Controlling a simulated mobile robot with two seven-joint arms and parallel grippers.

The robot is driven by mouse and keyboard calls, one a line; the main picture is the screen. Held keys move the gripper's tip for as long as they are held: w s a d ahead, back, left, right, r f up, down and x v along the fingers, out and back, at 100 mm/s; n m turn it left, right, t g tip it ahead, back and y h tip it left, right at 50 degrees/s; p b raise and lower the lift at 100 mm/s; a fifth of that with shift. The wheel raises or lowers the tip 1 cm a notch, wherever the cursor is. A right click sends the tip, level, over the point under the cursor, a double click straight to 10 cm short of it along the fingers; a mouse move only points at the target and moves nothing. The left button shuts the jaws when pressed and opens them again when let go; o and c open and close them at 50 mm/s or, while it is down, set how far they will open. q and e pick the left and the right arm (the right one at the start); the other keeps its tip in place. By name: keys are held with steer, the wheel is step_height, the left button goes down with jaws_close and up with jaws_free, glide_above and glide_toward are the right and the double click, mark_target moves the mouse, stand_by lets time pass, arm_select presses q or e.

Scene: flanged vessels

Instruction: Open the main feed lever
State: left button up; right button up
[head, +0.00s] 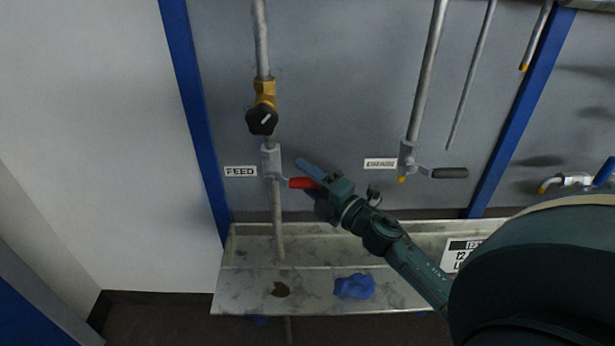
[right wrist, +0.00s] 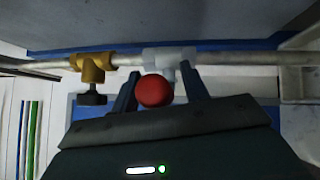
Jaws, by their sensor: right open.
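The feed lever has a red handle (head: 302,183) on a grey valve body (head: 271,160), beside a label reading FEED (head: 240,171). The handle points right from the pipe. My right gripper (head: 306,175) is at the handle's free end. In the right wrist view the red handle end (right wrist: 154,90) lies between the two open fingers (right wrist: 158,92), nearer the left finger, with the grey valve body (right wrist: 169,57) behind it. Whether a finger touches the handle I cannot tell. My left gripper is not in view.
A brass valve with a black knob (head: 262,120) sits above on the same pipe. Another valve with a dark lever (head: 448,173) is to the right. A metal tray (head: 320,292) below holds a blue cloth (head: 355,286). Blue posts (head: 195,100) frame the panel.

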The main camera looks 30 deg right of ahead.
steer(key=shift+c, duration=0.3)
jaws_close()
